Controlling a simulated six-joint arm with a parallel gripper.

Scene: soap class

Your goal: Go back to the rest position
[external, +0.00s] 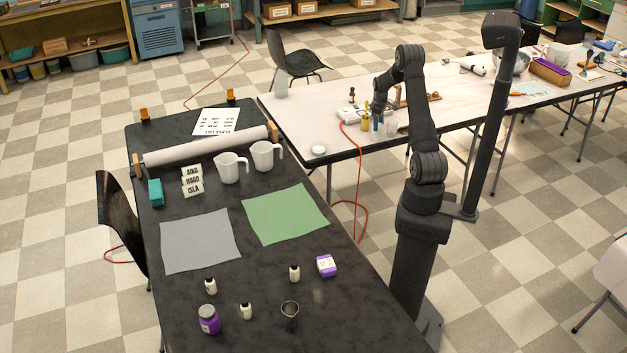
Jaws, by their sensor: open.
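My gripper (378,107) is small and dark at the end of my arm, on the far side of the arm from the camera. It is open, and I see nothing held in it, though its fingertips are hard to make out. In the picture it overlaps the white table (300,118), close to small yellow and blue bottles (365,123). I cannot tell its height above them. My arm is raised and folded over, away from the black table (345,285).

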